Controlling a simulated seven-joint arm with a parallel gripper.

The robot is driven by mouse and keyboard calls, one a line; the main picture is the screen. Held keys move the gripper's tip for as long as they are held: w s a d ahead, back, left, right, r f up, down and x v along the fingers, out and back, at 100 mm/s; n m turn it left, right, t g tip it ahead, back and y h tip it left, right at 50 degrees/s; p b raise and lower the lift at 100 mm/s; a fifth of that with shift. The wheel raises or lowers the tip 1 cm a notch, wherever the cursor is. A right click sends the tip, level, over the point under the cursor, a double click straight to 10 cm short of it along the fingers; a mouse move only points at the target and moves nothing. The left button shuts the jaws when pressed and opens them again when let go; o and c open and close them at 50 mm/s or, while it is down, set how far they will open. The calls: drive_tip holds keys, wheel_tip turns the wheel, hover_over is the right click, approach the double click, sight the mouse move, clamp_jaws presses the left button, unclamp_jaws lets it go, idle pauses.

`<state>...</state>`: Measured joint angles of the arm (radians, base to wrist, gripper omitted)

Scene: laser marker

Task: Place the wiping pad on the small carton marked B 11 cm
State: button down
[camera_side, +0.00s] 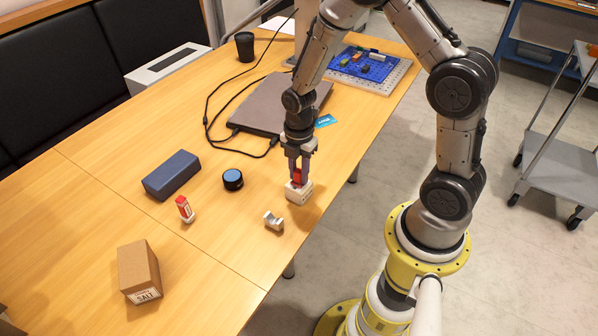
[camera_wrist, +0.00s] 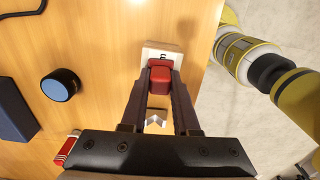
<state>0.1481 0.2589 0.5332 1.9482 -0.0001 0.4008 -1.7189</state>
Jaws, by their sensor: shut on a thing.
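The wiping pad, which I take to be the red block (camera_side: 297,175), is between the fingers of my gripper (camera_side: 298,172). In the wrist view the red pad (camera_wrist: 159,76) sits between the two dark fingertips of my gripper (camera_wrist: 160,84), which are shut on it. A small white carton (camera_side: 299,194) stands directly below the pad near the table's right edge. In the wrist view the carton (camera_wrist: 160,49) shows a dark mark too small to read surely. The pad is over the carton's top; I cannot tell whether they touch.
A silver notched block (camera_side: 273,221) lies in front of the carton. A blue-topped round puck (camera_side: 233,179), a dark blue case (camera_side: 171,175), a red-and-white container (camera_side: 185,209) and a brown salt box (camera_side: 139,271) stand to the left. A closed laptop (camera_side: 270,100) lies behind.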

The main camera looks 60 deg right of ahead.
sight(299, 171)
drive_tip(key=shift+f, duration=0.1)
drive_tip(key=c, duration=0.7)
unclamp_jaws()
drive_tip(key=shift+o, duration=0.2)
drive_tip(key=s+a+r+m+t, duration=0.1)
drive_tip(key=s+r+m, duration=0.25)
drive_tip(key=r, duration=0.75)
drive_tip(key=s+a+r+m+t, duration=0.1)
drive_tip(key=s+a+r+m, duration=0.2)
drive_tip(key=r, duration=0.8)
drive_tip(key=s+a+r+m+t, duration=0.1)
drive_tip(key=s+r+m+t, duration=0.2)
drive_tip(key=s+m, duration=0.7)
drive_tip(key=shift+s+r+m+t, duration=0.3)
drive_tip(key=shift+r+m, duration=0.3)
drive_tip(key=shift+m, duration=0.15)
